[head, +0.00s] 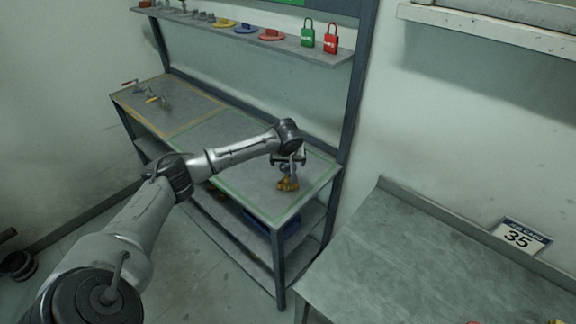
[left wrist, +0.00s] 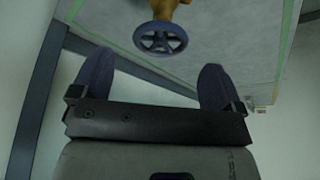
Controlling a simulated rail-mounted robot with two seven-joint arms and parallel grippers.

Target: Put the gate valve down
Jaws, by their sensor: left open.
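The gate valve has a brass body (head: 288,185) and stands on the bench top inside the green-outlined area, near its right end. In the left wrist view its blue-grey round handwheel (left wrist: 160,38) shows, with part of the brass body (left wrist: 166,8) beyond it. My left gripper (head: 290,160) is just above the valve in the head view. Its two fingers are spread wide in the left wrist view (left wrist: 154,82), and the handwheel lies ahead of the gap between them, with nothing gripped. My right gripper is not in view.
A shelf (head: 200,22) above holds coloured discs and green and red padlocks (head: 329,38). A grey table (head: 420,250) stands at right with a "35" sign (head: 521,237).

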